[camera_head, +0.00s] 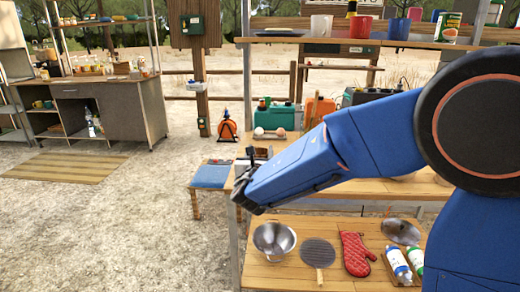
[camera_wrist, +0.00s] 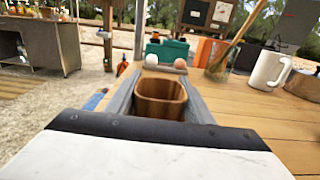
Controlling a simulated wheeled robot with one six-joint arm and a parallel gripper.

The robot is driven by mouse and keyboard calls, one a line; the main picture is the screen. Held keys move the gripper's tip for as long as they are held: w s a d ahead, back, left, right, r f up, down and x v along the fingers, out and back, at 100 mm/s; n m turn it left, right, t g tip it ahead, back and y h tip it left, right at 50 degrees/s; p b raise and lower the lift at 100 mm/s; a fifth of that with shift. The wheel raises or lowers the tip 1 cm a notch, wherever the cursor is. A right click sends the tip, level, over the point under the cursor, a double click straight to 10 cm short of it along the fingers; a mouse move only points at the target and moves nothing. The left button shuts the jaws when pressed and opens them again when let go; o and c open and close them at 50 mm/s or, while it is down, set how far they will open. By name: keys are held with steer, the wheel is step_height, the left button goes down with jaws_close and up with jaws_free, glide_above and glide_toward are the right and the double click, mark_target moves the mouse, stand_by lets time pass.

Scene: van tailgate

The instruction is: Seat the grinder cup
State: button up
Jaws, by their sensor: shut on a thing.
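In the wrist view a small wooden cup (camera_wrist: 160,98), squarish with rounded corners and an open top, sits between the grey fingers of my gripper (camera_wrist: 160,85). The fingers press on its left and right sides. I take it to be the grinder cup. Its inside looks empty, and its lower part is hidden by my gripper body. I cannot make out the grinder body for sure in either view.
A white mug (camera_wrist: 269,70) and a glass jar (camera_wrist: 217,62) with a wooden stick stand to the right on the table (camera_wrist: 262,112). Two eggs (camera_wrist: 165,62) lie beyond the cup. A colander (camera_head: 274,239) and a red mitt (camera_head: 355,254) lie on the lower shelf.

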steer(key=shift+f, duration=0.15)
steer(key=o, duration=1.1)
steer(key=shift+o, duration=0.2)
steer(key=s, duration=1.7)
steer(key=shift+s+a, duration=0.2)
steer(key=shift+a, duration=0.1)
